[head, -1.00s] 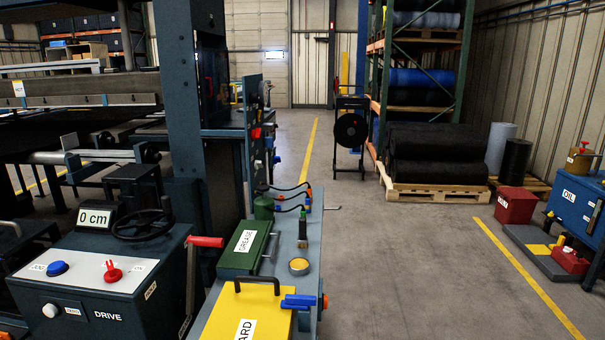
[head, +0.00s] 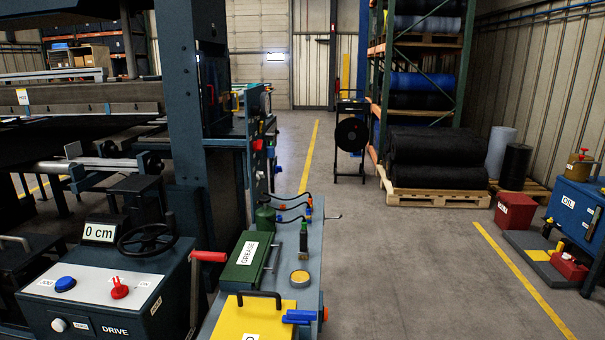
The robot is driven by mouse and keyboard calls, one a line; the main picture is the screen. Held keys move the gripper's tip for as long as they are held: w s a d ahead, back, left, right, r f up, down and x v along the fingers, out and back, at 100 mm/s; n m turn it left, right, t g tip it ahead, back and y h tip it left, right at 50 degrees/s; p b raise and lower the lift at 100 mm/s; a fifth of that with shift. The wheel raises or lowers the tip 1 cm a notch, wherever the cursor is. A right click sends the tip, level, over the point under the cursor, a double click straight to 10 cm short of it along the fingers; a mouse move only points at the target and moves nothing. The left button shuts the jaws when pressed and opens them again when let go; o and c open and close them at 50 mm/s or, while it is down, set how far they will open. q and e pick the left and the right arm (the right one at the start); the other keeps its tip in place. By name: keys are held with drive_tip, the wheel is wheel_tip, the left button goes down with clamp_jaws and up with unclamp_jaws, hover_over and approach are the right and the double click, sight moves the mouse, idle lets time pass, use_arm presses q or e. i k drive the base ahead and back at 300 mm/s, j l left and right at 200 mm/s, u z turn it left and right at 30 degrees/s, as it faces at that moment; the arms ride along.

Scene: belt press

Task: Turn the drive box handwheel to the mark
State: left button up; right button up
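The drive box (head: 165,318) stands at the lower left of the head view, a dark cabinet marked DRIVE. Its black handwheel (head: 147,240) sits on the top at the back right, with nothing touching it. A small display (head: 99,232) beside the wheel reads 0 cm. On the pale panel are a blue button (head: 65,284) and a red switch knob (head: 119,288). A white knob (head: 58,325) is on the front. I cannot make out a mark at the wheel. Neither of my grippers is in view.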

sight(149, 240)
drive_tip(key=u, duration=1.25)
drive_tip(key=i+j, duration=0.15)
drive_tip(key=j+z, duration=0.05)
drive_tip(key=j, duration=0.05)
